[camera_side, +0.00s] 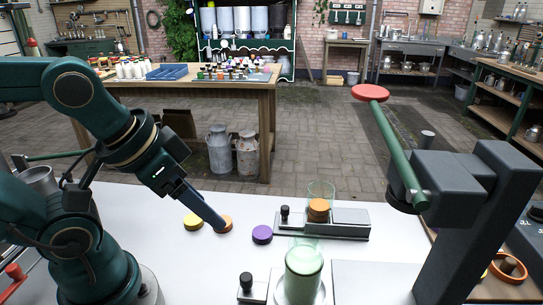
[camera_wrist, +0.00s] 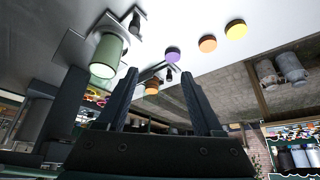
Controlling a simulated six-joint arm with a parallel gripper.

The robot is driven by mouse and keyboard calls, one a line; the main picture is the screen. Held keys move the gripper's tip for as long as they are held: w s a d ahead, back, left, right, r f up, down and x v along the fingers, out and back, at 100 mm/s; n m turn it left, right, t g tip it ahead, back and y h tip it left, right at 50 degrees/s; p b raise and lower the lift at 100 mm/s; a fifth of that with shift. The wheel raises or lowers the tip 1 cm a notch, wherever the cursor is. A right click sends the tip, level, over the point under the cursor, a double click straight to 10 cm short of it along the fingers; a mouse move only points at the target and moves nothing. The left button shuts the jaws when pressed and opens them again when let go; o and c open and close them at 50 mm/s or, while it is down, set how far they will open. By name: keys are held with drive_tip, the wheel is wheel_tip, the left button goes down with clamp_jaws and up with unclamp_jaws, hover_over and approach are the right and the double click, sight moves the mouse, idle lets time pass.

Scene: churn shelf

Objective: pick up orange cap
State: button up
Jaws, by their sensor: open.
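The orange cap (camera_side: 227,222) lies flat on the white table, partly hidden behind my gripper's finger in the side view. In the wrist view the orange cap (camera_wrist: 208,44) shows whole, beyond the fingertips and right of the gap between them. My gripper (camera_side: 219,224) slants down towards it in the side view. In the wrist view my gripper (camera_wrist: 161,73) has its two fingers spread, with no cap held between them. Whether a finger touches the cap is unclear.
A yellow cap (camera_side: 193,222) lies left of the orange one and a purple cap (camera_side: 262,234) right of it. An orange-brown piece (camera_side: 319,206) sits at a small fixture further right. A green cylinder (camera_side: 304,270) and a dark post (camera_side: 470,225) stand at the right.

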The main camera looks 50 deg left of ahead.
drive_tip(key=w+a+r, duration=0.1)
drive_tip(key=w, duration=0.3)
drive_tip(key=n+g, duration=0.6)
hover_over(221, 216)
drive_tip(key=d, duration=0.2)
drive_tip(key=f, duration=1.1)
drive_tip(key=shift+s+f, duration=0.15)
drive_tip(key=shift+s, duration=0.2)
drive_tip(key=shift+a+f, duration=0.15)
drive_tip(key=shift+f, duration=2.45)
drive_tip(key=c, duration=1.1)
